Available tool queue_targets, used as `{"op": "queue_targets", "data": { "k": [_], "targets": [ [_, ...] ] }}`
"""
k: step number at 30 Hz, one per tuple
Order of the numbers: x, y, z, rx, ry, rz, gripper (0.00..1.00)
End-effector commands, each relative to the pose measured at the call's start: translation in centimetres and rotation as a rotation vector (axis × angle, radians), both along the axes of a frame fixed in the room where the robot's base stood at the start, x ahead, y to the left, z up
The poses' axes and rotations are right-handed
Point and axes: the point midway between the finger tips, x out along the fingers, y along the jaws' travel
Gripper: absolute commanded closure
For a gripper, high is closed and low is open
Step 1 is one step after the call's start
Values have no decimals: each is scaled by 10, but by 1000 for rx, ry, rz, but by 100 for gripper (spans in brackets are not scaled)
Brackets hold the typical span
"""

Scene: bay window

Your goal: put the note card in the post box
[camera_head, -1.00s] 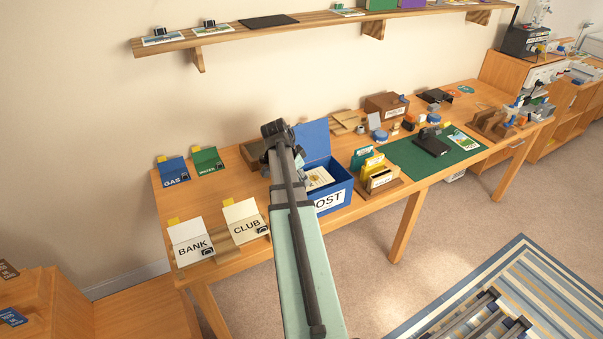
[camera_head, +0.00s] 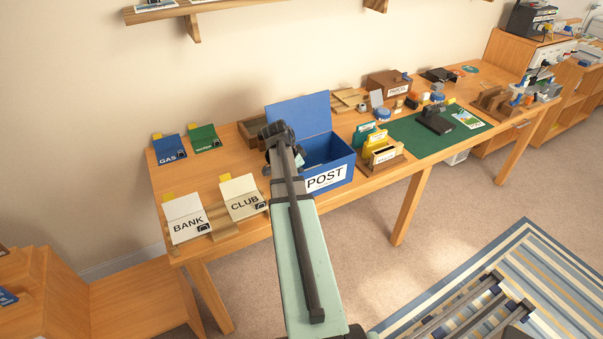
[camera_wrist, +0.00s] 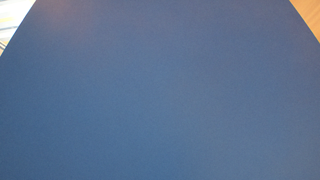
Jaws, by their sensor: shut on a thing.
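The blue post box (camera_head: 344,174) stands on the table with its lid (camera_head: 312,115) raised at the back and a white POST label on its front. Its visible inside looks dark and empty. My gripper is at the left side of the box, mostly hidden behind my own arm, and its fingertips do not show. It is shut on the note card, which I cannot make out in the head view. A plain blue surface (camera_wrist: 160,95) fills nearly all of the wrist view, very close; I cannot tell whether it is the card or part of the box.
BANK (camera_head: 187,219) and CLUB (camera_head: 243,196) holders stand at the front left, a blue GAS holder (camera_head: 169,149) and a green holder (camera_head: 204,138) behind them. A file rack (camera_head: 384,160) stands close right of the box. A green mat (camera_head: 405,142) lies farther right.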

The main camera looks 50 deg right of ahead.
Motion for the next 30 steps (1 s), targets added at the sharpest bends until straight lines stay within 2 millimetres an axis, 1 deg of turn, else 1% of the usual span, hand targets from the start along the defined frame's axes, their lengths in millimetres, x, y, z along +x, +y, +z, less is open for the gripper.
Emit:
{"op": "queue_targets", "data": {
  "k": [8, 9, 10, 11, 20, 23, 26, 30],
  "targets": [
    [0, 0, -1, 0, 0, 0, 87],
    [0, 0, -1, 0, 0, 0, 49],
    [0, 0, -1, 0, 0, 0, 38],
    [0, 0, -1, 0, 0, 0, 30],
    [0, 0, 0, 0, 0, 0, 30],
    [1, 1, 3, 0, -1, 0, 30],
    [2, 5, 11, -1, -2, 1, 30],
    [5, 12, 32, -2, -2, 1, 30]
  ]
}}
